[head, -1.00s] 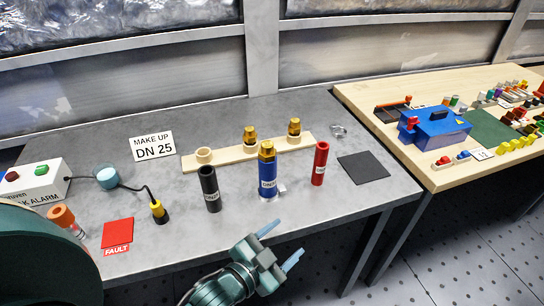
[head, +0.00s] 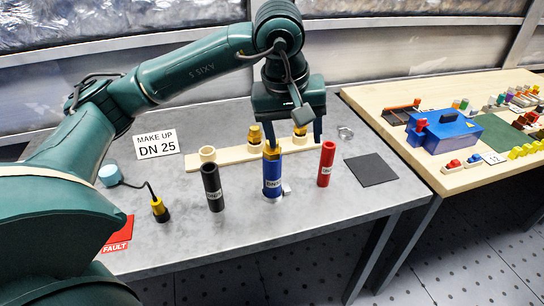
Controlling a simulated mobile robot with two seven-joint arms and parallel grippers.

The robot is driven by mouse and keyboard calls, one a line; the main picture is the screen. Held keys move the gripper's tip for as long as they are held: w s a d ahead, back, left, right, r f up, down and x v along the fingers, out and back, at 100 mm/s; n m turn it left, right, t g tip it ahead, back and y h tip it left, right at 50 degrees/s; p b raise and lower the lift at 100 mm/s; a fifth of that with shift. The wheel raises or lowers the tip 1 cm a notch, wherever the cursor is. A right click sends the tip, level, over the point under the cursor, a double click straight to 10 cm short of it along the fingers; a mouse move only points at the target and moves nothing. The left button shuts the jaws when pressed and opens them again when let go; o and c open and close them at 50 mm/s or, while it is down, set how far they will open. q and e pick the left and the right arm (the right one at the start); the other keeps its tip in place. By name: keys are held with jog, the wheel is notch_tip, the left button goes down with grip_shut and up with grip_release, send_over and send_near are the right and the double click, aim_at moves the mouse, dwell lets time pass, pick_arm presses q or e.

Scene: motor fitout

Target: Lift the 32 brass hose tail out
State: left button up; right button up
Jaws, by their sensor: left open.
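Three brass hose tails show. One (head: 271,152) stands in the top of the upright blue hose (head: 272,176); two others, the left one (head: 255,134) and the right one (head: 300,131), stand in the pale wooden rack (head: 221,156). I cannot read which is size 32. I cannot tell whether a finger touches anything. My right gripper is out of view.
An upright black hose (head: 212,187) and red hose (head: 326,164) flank the blue one. A sign (head: 156,143) reads MAKE UP DN 25. A dark square mat (head: 371,170) lies at right. A clamp ring (head: 345,133) lies behind it. My left arm hides the table's left end.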

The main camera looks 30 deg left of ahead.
pick_arm(q)
jog(key=w+a+r+t+y, duration=0.1)
jog(key=a+r+y, duration=0.2)
jog(key=a, duration=0.3)
jog(key=shift+d+p+x, duration=0.2)
jog(key=shift+p+x, duration=0.15)
jog(key=shift+x, duration=1.7)
jog(key=shift+d+p+x, duration=0.2)
jog(key=shift+p+x, duration=0.1)
jog(key=shift+x, duration=1.75)
jog(key=shift+d+p+x, duration=0.2)
jog(key=shift+p+x, duration=0.15)
jog(key=shift+x, duration=1.7)
jog(key=shift+f, duration=0.1)
jog(key=c, duration=1.1)
jog(key=shift+c, duration=0.2)
notch_tip(320, 180, up, 10)
jog(key=shift+r+b, duration=0.1)
jog(key=shift+b, duration=0.5)
